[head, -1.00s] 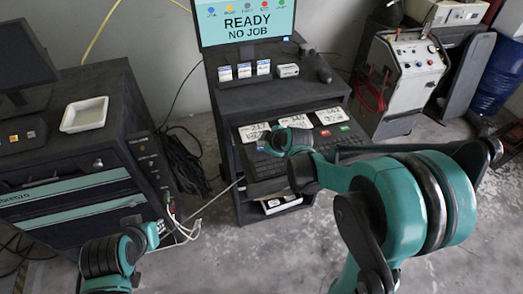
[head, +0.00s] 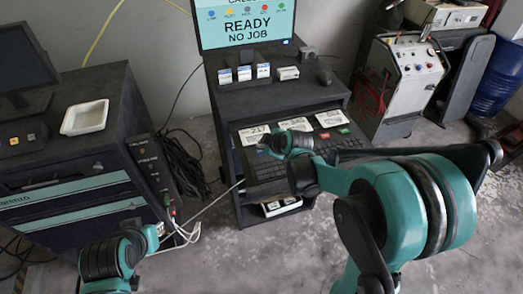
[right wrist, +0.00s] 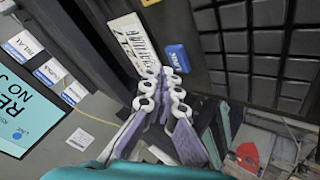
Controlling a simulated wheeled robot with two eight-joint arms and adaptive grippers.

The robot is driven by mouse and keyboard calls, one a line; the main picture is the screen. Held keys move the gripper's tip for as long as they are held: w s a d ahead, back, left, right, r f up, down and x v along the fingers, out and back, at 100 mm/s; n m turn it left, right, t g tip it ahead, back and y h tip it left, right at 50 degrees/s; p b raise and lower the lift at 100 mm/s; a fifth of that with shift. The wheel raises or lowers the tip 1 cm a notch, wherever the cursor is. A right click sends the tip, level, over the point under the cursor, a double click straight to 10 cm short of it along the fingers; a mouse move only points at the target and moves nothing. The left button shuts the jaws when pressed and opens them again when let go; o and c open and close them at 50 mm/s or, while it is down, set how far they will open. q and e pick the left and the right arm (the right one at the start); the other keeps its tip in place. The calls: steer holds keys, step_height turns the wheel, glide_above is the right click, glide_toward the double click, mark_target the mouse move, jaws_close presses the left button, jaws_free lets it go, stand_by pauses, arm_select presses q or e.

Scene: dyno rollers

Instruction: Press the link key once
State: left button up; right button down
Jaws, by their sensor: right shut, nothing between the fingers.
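The link key is a blue key with white lettering; in the right wrist view the key (right wrist: 177,57) shows just beyond my fingertips. My right gripper (right wrist: 162,76) is shut and empty, its tips at the near edge of the key in the picture. Whether they touch it I cannot tell. In the head view my right gripper (head: 265,146) hangs over the left part of the keyboard drawer and hides the key there. The screen (head: 247,24) reads READY, NO JOB. My left gripper (head: 152,238) is at the lower left, its fingers unclear.
White number cards (head: 254,135) lie along the back of the keyboard (head: 268,174). A red key (head: 325,136) and a green key (head: 343,131) sit further right. Small boxes (head: 244,73) stand on the shelf above. A white tray (head: 85,117) is on the left cabinet.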

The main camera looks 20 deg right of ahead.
steer(key=shift+f, duration=0.15)
steer(key=shift+f+b, duration=0.25)
steer(key=shift+b, duration=0.2)
steer(key=shift+f+b, duration=0.4)
stand_by(0.6)
steer(key=shift+r, duration=0.1)
steer(key=shift+r+p, duration=0.6)
steer(key=shift+r, duration=0.15)
step_height(320, 180, up, 5)
steer(key=p, duration=0.4)
stand_by(0.4)
